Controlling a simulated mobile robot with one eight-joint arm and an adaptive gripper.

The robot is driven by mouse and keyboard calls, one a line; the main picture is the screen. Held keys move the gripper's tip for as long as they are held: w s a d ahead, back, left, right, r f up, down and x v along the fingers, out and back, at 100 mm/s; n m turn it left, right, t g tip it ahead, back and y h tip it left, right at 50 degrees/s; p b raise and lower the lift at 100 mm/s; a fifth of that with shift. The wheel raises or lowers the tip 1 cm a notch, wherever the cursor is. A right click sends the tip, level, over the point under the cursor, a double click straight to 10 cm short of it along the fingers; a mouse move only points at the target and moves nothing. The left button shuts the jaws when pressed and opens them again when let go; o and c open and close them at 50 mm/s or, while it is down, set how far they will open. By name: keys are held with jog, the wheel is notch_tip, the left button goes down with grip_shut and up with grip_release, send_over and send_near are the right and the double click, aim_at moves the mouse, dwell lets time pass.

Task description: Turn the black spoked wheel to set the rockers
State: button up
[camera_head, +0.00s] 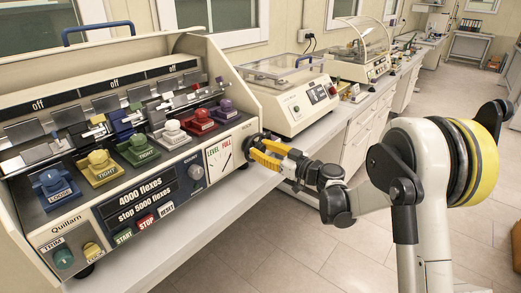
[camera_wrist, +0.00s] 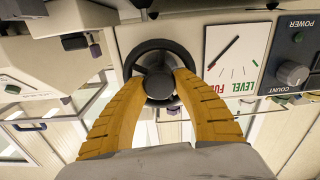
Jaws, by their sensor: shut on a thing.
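The black spoked wheel (camera_wrist: 146,49) is on the right end of the machine's front panel. In the wrist view both yellow fingers of my gripper (camera_wrist: 165,85) reach onto the wheel, one on each side of its hub, and are shut on it. In the head view my gripper (camera_head: 264,154) reaches the wheel from the right and hides most of it. The level/full dial (camera_head: 219,160) is left of the wheel; its needle also shows in the wrist view (camera_wrist: 227,50), slanted. The rockers are the tilted flaps (camera_head: 75,134) in a row behind the coloured clamps.
Coloured clamps, such as the blue one marked loose (camera_head: 52,190) and the purple one (camera_head: 225,108), line the machine's sloped top. A second cream machine (camera_head: 290,92) stands on the bench behind the wheel. The floor (camera_head: 290,240) in front is clear.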

jog(key=m, duration=0.4)
jog(key=shift+w, duration=0.1)
jog(key=m, duration=0.4)
jog(key=shift+d+m, duration=0.1)
jog(key=shift+m, duration=0.2)
jog(key=m, duration=0.4)
jog(key=shift+w+f+m+b, duration=0.1)
jog(key=shift+m+b, duration=0.2)
jog(key=m, duration=0.8)
jog(key=shift+f, duration=0.1)
jog(key=m, duration=0.3)
jog(key=shift+m, duration=0.4)
jog(key=m, duration=0.3)
jog(key=shift+f, duration=0.1)
jog(key=shift+m, duration=2.2)
